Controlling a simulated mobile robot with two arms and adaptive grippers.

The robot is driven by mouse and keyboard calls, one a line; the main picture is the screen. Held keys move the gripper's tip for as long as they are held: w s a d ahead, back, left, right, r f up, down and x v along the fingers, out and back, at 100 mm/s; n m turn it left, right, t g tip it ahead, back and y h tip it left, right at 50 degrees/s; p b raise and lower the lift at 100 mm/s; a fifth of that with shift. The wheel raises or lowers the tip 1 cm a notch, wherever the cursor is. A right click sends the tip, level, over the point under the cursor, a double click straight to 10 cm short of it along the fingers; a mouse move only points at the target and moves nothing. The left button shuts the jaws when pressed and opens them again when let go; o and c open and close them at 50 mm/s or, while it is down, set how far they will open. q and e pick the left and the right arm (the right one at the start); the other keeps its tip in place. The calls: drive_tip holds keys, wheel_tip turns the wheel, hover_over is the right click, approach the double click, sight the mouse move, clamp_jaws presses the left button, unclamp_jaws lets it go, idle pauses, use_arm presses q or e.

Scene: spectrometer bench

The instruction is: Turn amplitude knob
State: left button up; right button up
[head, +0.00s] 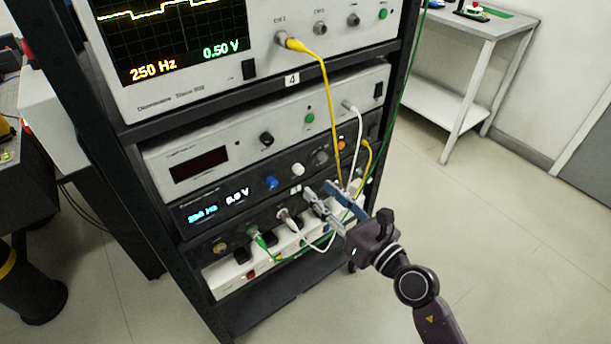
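The generator (237,196) is a black panel in the rack, with a blue frequency reading and a white voltage reading that looks like 5.0 V. Its upper row has a blue knob (271,182), a white knob (297,170) and a grey knob (321,157). The labels are too small to read, so I cannot tell which is the amplitude knob. My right gripper (318,189) is in front of the panel, just below and right of the white knob. Its fingers are apart, with no knob visibly between them. My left gripper is out of view.
Yellow, white and green cables hang around my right gripper, including a yellow cable (328,100) from the oscilloscope (190,92). The oscilloscope shows 250 Hz and 0.50 V. A power strip (243,277) lies below the panel. A side table (480,24) stands back right; the floor at right is clear.

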sight(301, 172)
drive_tip(key=x, duration=0.7)
drive_tip(key=shift+s, duration=0.1)
clamp_jaws()
